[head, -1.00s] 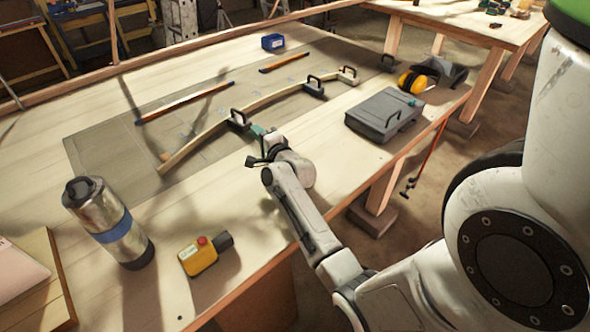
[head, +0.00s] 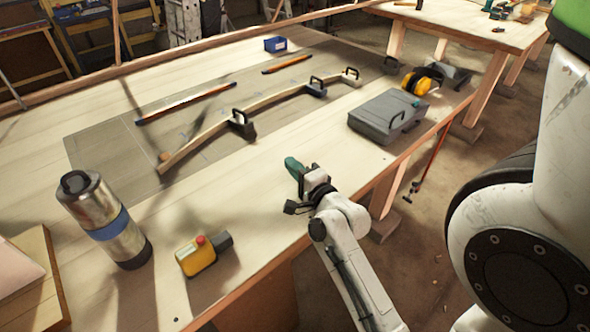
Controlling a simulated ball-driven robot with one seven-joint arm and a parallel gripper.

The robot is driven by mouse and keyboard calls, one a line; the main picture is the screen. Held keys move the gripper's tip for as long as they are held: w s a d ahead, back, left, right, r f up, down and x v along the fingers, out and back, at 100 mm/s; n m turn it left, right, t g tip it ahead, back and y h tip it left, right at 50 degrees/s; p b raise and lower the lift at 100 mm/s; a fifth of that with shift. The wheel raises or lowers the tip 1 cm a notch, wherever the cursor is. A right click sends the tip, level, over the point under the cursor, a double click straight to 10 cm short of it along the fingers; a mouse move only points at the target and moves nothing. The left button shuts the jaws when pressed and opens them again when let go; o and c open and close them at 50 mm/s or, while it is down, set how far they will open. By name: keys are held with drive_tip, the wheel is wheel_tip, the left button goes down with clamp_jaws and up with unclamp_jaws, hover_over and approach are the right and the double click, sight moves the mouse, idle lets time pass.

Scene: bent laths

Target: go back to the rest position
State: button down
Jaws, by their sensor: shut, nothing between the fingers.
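My gripper (head: 291,164) is at the near edge of the workbench, in front of the grey case, with its green fingertips shut and empty. It is apart from the bent lath (head: 205,134), which lies across the grey mat (head: 95,160). Black clamp-like pieces with handles stand along the lath, one near its middle (head: 241,124), one farther along (head: 317,86) and one at its far end (head: 351,74). My arm reaches in from the lower right.
A steel flask (head: 100,215) and a yellow box with a red button (head: 197,256) stand at the front left. A grey case (head: 385,118) and yellow ear defenders (head: 415,84) lie at the right. A blue bin (head: 275,44) stands at the back. Bare wood lies left of my gripper.

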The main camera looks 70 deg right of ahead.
drive_tip(key=shift+s+a, duration=0.25)
drive_tip(key=shift+s, duration=0.05)
drive_tip(key=shift+r, duration=0.15)
